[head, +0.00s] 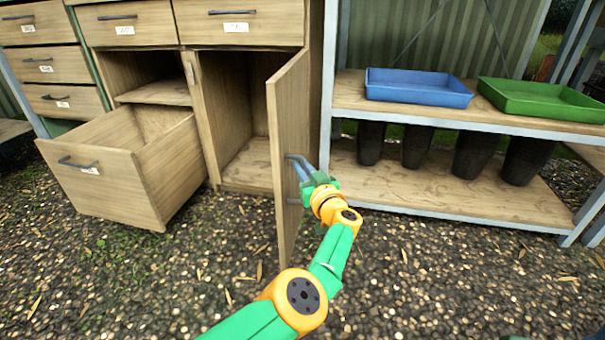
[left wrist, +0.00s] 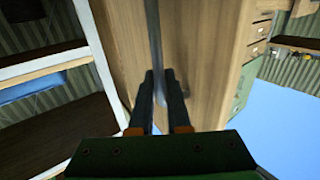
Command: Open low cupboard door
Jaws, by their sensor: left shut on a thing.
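The low cupboard door (head: 287,150) is a wooden panel that stands swung open, showing the cupboard's inside (head: 247,150), which looks empty. Its grey bar handle (head: 299,162) is on the outer face. My left gripper (head: 308,176) is shut on the handle at the door's right side. In the left wrist view the two dark fingers (left wrist: 160,100) close around the handle bar (left wrist: 154,40), with the door's face (left wrist: 195,60) behind. My right gripper is not in view.
A lower wooden drawer (head: 110,175) stands pulled out at left. At right a shelf rack (head: 450,190) holds a blue tray (head: 418,88), a green tray (head: 545,100) and several dark pots (head: 473,150). The gravel ground (head: 430,280) in front is clear.

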